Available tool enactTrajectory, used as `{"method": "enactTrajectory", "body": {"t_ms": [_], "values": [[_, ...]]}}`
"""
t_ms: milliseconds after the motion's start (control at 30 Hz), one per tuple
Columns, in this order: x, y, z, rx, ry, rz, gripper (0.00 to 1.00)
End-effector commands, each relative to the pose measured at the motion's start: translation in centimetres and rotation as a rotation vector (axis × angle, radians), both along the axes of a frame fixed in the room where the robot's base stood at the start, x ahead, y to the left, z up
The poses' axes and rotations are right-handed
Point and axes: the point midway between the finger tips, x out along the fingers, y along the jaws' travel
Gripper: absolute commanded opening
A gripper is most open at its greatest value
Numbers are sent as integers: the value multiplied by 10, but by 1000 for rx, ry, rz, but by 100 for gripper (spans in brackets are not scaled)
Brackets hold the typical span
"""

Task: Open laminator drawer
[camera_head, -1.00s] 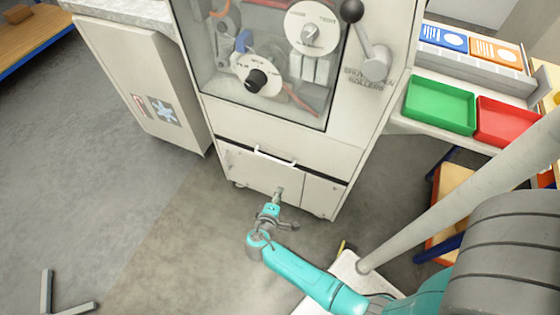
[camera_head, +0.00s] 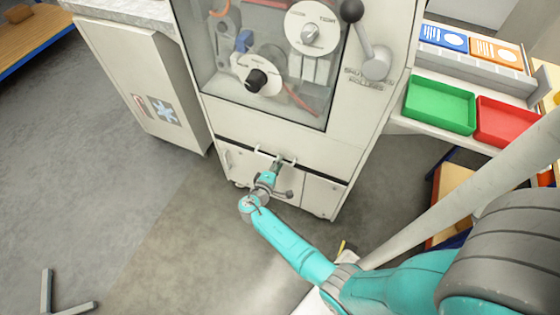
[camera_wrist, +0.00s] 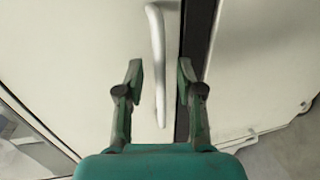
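The laminator (camera_head: 350,110) is a tall pale cabinet with a clear window. Its drawer front (camera_head: 243,166) is low on the cabinet, beneath a dark gap, and looks closed. A white bar handle (camera_head: 259,151) runs along the front's upper edge; my arm hides part of it. My gripper (camera_head: 284,160) is at the handle's right part. In the wrist view, the handle (camera_wrist: 157,40) reaches down between the two fingers of my gripper (camera_wrist: 160,70). The fingers stand apart, with gaps to the bar on both sides. Whether the bar is deep between them is unclear.
A lever with a black knob (camera_head: 351,11) sticks out at the laminator's upper right. A side cabinet (camera_head: 130,80) stands at left. Green (camera_head: 438,106) and red (camera_head: 506,124) trays sit on a shelf at right. The floor (camera_head: 130,205) in front is mostly clear.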

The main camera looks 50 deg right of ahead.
Motion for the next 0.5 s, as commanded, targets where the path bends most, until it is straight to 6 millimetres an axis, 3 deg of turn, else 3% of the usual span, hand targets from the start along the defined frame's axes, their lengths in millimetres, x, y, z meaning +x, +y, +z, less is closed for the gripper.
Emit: {"method": "enactTrajectory", "body": {"t_ms": [200,500], "values": [[6,-16,-3,0,1,0,37],[6,-18,-4,0,1,1,37]]}}
